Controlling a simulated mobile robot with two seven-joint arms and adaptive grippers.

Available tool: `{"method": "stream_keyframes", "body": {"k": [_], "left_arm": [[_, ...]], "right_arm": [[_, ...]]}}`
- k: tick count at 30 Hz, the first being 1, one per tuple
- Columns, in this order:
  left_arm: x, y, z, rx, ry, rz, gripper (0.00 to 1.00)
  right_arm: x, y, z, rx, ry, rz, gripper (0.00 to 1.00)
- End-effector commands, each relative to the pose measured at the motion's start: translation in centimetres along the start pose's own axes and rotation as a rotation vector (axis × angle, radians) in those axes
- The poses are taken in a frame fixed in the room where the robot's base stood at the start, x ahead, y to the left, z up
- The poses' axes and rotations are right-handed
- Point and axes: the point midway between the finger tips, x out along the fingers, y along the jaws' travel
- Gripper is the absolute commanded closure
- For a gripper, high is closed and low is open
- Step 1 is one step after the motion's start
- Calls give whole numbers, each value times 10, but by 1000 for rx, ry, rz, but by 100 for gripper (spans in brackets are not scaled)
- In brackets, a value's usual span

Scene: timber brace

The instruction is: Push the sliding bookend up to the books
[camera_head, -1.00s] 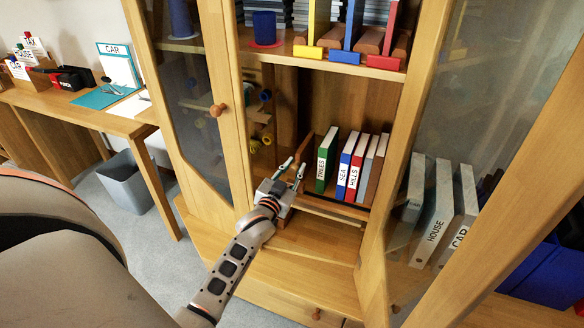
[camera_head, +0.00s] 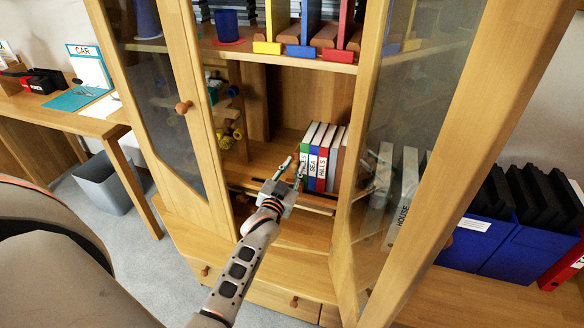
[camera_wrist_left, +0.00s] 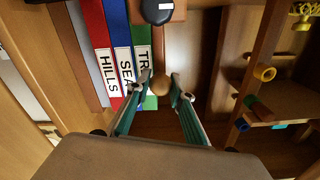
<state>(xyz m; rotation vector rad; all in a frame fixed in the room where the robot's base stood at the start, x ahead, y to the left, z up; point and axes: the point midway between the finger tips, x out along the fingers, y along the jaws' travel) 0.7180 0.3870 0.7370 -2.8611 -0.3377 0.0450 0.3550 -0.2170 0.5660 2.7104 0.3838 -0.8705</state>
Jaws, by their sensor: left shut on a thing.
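My left gripper (camera_head: 291,170) reaches into the cabinet's lower shelf, just left of the book row. In the left wrist view its fingertips (camera_wrist_left: 162,86) close around a round wooden knob (camera_wrist_left: 159,84). The knob appears to belong to the sliding bookend (camera_wrist_left: 173,38), a wooden piece beside the green book. The green book (camera_wrist_left: 145,40), the blue SEA book (camera_head: 313,161) and the red HILLS book (camera_head: 322,166) stand side by side, with paler books to their right. Whether the bookend touches the green book is unclear; in the head view it is hard to make out. My right gripper is not seen.
The open glass door (camera_head: 408,130) stands close on the right of the books. The left door (camera_head: 160,110) is on the other side. An upper shelf (camera_head: 285,56) with coloured bookends is above.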

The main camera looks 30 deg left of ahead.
Motion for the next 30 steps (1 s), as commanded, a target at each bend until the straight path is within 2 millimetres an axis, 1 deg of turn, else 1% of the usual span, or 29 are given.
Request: {"method": "stream_keyframes", "body": {"k": [2,3,4,14,17,20,30], "left_arm": [[0,-1,0,1,0,-1,100],[0,-1,0,1,0,-1,68],[0,-1,0,1,0,-1,61],[0,-1,0,0,0,-1,61],[-5,-1,1,0,-1,0,61],[-17,-1,2,1,-2,0,61],[-84,-1,1,0,-2,0,61]], "right_arm": [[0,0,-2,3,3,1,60],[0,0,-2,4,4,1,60],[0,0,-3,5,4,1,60],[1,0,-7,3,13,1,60],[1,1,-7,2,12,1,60],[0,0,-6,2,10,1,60],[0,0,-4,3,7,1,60]]}}
